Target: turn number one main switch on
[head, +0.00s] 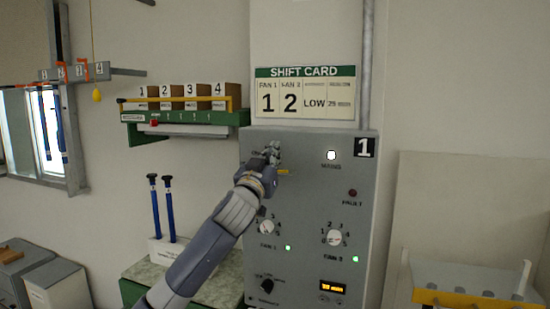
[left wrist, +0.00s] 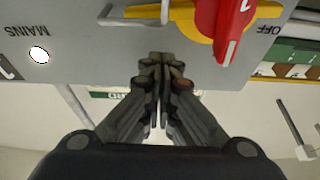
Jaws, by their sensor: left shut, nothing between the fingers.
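The grey number one panel (head: 310,210) carries a "1" plate (head: 364,147) at its top right. Its main switch has a red handle (left wrist: 232,25) on a yellow plate (left wrist: 190,28), with "OFF" printed beside it in the left wrist view. In the head view my gripper hides most of the switch; a yellow sliver of its plate (head: 284,172) shows. My left gripper (head: 273,151) is shut and empty in front of the panel's upper left. Its closed fingertips (left wrist: 160,60) appear beside the red handle; contact is not evident. The mains lamp (head: 331,155) is lit white.
A metal loop (left wrist: 135,20) stands by the switch. Two fan dials (head: 267,227) (head: 334,238), green lamps and a dark fault lamp (head: 352,193) sit lower. A green-edged shelf (head: 185,118) with numbered boxes hangs to the left. A shift card (head: 305,95) is above.

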